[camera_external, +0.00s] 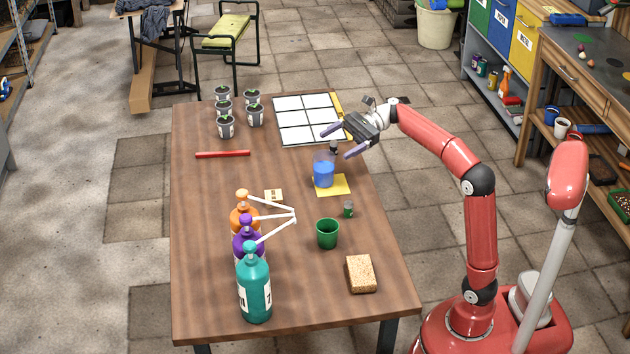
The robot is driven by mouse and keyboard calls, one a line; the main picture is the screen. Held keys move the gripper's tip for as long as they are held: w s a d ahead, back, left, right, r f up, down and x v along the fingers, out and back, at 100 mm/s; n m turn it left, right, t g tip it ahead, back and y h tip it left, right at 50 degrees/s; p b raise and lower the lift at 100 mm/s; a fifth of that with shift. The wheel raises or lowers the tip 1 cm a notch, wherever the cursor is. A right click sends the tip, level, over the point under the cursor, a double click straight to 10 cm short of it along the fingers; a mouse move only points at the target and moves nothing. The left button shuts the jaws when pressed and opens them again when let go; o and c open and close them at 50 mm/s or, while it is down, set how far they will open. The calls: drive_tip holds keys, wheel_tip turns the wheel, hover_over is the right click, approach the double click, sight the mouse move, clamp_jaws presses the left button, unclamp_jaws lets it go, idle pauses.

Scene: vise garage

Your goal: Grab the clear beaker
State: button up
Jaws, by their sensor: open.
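The clear beaker (324,171) stands upright on the wooden table, at the left part of a yellow square (332,185), and holds blue liquid. My gripper (341,143) is open and empty, above and a little to the right of the beaker in the picture. Its two purple-grey fingers are spread and point left. A small dark knob-like thing shows between the fingers; I cannot tell what it is. I cannot tell whether the fingers touch the beaker, but none appears closed around it.
On the table (200,250) are a green cup (327,233), a small green jar (348,209), a sponge (361,274), pump bottles (254,285), a red bar (222,154), several seedling pots (226,126) and a white grid (306,118). The table's left side is mostly clear.

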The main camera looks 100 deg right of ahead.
drive_tip(key=s+d+m+t+h, duration=0.1)
drive_tip(key=s+d+m+t, duration=0.1)
drive_tip(key=d+m, duration=0.35)
drive_tip(key=n+b, duration=0.2)
approach(315, 173)
drive_tip(key=shift+w+f, duration=0.35)
drive_tip(key=shift+w, duration=0.05)
drive_tip(key=shift+w+a+f, duration=0.1)
drive_tip(key=shift+w, duration=0.1)
drive_tip(key=x, duration=0.7)
drive_tip(key=shift+w, duration=0.1)
drive_tip(key=c, duration=1.1)
drive_tip(key=shift+c, duration=0.6)
drive_tip(key=shift+r, duration=0.25)
